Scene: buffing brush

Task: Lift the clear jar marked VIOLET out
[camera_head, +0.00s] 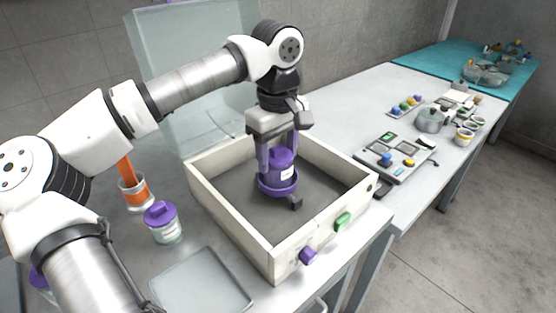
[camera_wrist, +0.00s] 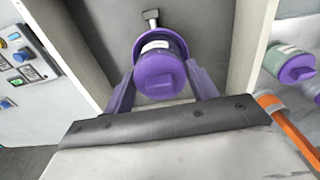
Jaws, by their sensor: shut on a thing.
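A jar with a purple lid (camera_head: 281,158) and a white label is inside the open cream box (camera_head: 232,224). Its label is too small to read. Its lower part sits within a purple ring-like holder (camera_head: 278,188), which has a dark block beside it. My gripper (camera_head: 279,163) points down into the box with its two purple-looking fingers on either side of the jar, shut on it. In the wrist view the jar's purple lid (camera_wrist: 160,76) lies between the fingers (camera_wrist: 163,86). I cannot tell whether the jar's base is clear of the holder.
Another purple-lidded clear jar (camera_head: 163,224) stands left of the box, by an orange-handled cup (camera_head: 135,190). A clear lid panel (camera_head: 200,60) stands open behind. Purple (camera_head: 308,256) and green (camera_head: 343,221) knobs are on the box front. A panel with buttons (camera_head: 396,158) lies right.

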